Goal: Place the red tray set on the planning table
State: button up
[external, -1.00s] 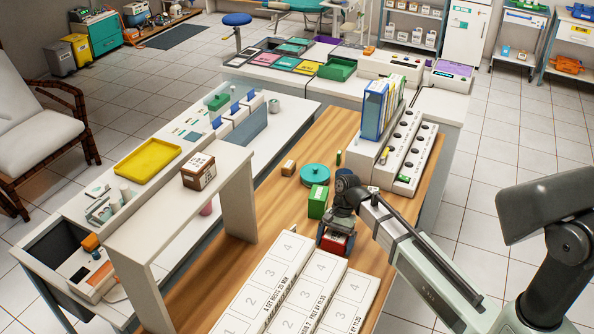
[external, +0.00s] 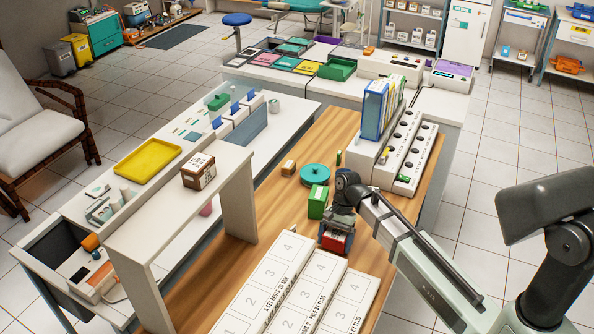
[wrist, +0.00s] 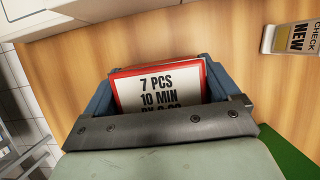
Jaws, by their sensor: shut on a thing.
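The red tray set (external: 336,242) is a small red block with a white label, in the external view just under my gripper (external: 338,226). In the wrist view the red tray set (wrist: 160,88) shows its label "7 PCS 10 MIN", with the lower lines hidden by my gripper. My gripper is shut on it, with a blue-grey finger on each side. The wooden planning table (external: 268,212) lies below. Whether the red tray set touches the wood or hangs just above it, I cannot tell.
A green box (external: 317,202) stands right behind my gripper, with a round teal lid (external: 314,176) beyond it. White numbered strips (external: 305,295) lie in front. A white rack (external: 408,150) with black knobs is at the back right. Bare wood lies to the left.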

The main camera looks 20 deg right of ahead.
notch_tip(320, 180, up, 9)
jog(key=shift+r, duration=0.1)
jog(key=m+t, duration=0.1)
jog(key=m, duration=0.3)
jog(key=shift+y, duration=0.4)
jog(key=m, duration=0.1)
jog(key=w+m+t, duration=0.1)
jog(key=m, duration=0.1)
jog(key=m+t, duration=0.1)
jog(key=m, duration=0.1)
jog(key=shift+w+d+f, duration=0.15)
jog(key=shift+w+f, duration=0.1)
jog(key=shift+w, duration=0.05)
jog(key=w+a+r+m+t+h, duration=0.1)
jog(key=w+a+r+m+t, duration=0.1)
jog(key=w+r+m, duration=0.35)
jog(key=w+a+r+m+t+h, duration=0.1)
jog(key=w+r+m+t, duration=0.15)
jog(key=w+m, duration=0.55)
notch_tip(320, 180, up, 30)
jog(key=n+g+y, duration=0.1)
jog(key=n, duration=0.3)
send_over(218, 155)
jog(key=s+d, duration=0.1)
jog(key=shift+f, duration=4.7)
